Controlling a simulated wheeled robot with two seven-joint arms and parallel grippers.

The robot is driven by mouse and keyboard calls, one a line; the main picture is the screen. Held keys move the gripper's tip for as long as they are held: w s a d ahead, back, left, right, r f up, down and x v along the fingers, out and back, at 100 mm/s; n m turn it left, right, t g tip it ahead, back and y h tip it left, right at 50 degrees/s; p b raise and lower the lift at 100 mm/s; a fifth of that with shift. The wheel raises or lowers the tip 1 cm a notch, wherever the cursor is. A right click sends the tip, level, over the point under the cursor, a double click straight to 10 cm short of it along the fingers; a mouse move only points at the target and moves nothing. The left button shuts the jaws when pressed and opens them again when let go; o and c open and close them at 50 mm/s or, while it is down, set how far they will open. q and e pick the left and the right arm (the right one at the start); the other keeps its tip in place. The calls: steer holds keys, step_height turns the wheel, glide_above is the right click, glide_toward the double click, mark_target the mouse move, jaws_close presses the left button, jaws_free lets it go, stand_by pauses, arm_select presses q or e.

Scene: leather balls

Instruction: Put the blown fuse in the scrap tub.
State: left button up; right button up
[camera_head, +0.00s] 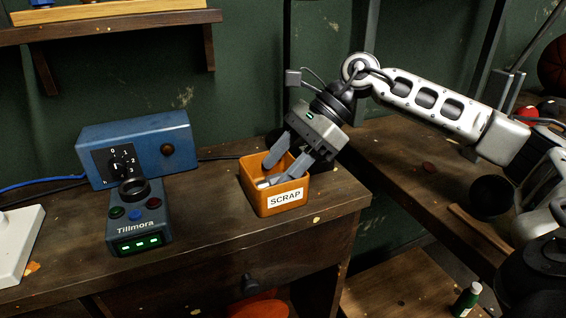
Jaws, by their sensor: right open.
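The scrap tub (281,211) is an orange, square, open-topped box with a white SCRAP label, near the right end of the wooden bench. My right gripper (272,173) reaches down into its mouth from the upper right. Its two grey fingers are apart, with their tips at or below the rim. A small pale thing (263,184) shows inside the tub by the fingertips; I cannot tell for sure whether it is the blown fuse. The fingers and the tub's front wall hide part of the inside. My left gripper is out of view.
A blue box with a dial (143,150) and a Tillmora device (137,222) with green lights stand left of the tub. A white object (18,245) is at the far left. A shelf (115,26) hangs above. A green bottle (466,300) stands low at the right.

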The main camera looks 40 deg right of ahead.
steer(key=shift+r+p, duration=0.3)
steer(key=shift+r, duration=0.1)
steer(key=p+v, duration=0.1)
steer(key=v, duration=1.1)
steer(key=shift+r, duration=0.3)
